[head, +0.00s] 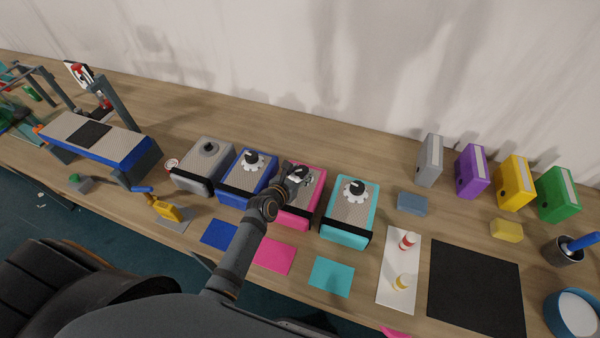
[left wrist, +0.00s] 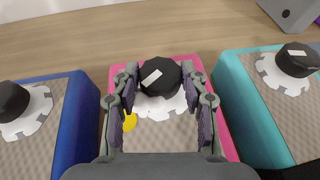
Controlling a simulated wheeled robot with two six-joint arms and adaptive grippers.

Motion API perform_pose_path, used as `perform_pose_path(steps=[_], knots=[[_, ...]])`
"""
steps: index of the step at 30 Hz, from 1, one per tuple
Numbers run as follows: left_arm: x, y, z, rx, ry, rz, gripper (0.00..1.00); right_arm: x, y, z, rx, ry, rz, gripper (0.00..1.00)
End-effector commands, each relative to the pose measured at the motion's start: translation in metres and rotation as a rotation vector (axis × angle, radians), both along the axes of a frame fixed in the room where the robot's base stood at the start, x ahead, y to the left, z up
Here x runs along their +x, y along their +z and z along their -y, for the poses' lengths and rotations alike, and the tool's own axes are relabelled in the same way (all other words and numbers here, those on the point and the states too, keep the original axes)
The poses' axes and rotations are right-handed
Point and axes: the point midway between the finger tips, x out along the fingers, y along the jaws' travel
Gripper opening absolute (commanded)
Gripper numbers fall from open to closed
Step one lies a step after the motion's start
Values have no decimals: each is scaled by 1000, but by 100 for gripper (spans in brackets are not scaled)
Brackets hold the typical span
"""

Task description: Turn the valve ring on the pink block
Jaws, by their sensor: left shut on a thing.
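The pink block (head: 302,212) stands in the row on the table, between a blue and a teal block. In the left wrist view the pink block (left wrist: 228,142) has a tan textured top, a white toothed ring and a black round knob (left wrist: 160,76) with a white mark. My left gripper (head: 297,174) is over the block's top. In the left wrist view its two fingers (left wrist: 160,84) stand on either side of the knob and are shut on it. The fingers and knob cover part of the white ring. A yellow spot (left wrist: 130,121) shows beside the left finger. My right gripper is not in view.
The blue block (head: 248,178) and teal block (head: 350,208) stand close on either side, each with its own knob. A grey block (head: 204,165) is further left. Coloured mats, including a pink one (head: 273,255), lie in front.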

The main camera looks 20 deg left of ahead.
Motion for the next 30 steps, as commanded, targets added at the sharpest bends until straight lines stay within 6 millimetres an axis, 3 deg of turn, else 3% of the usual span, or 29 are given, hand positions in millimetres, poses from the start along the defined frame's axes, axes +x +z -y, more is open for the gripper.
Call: perform_pose_path(steps=[13,30], knots=[[1,-3,-3,3,-92,2,13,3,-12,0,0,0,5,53],[4,-3,-8,4,-548,2,13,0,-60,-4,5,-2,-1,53]])
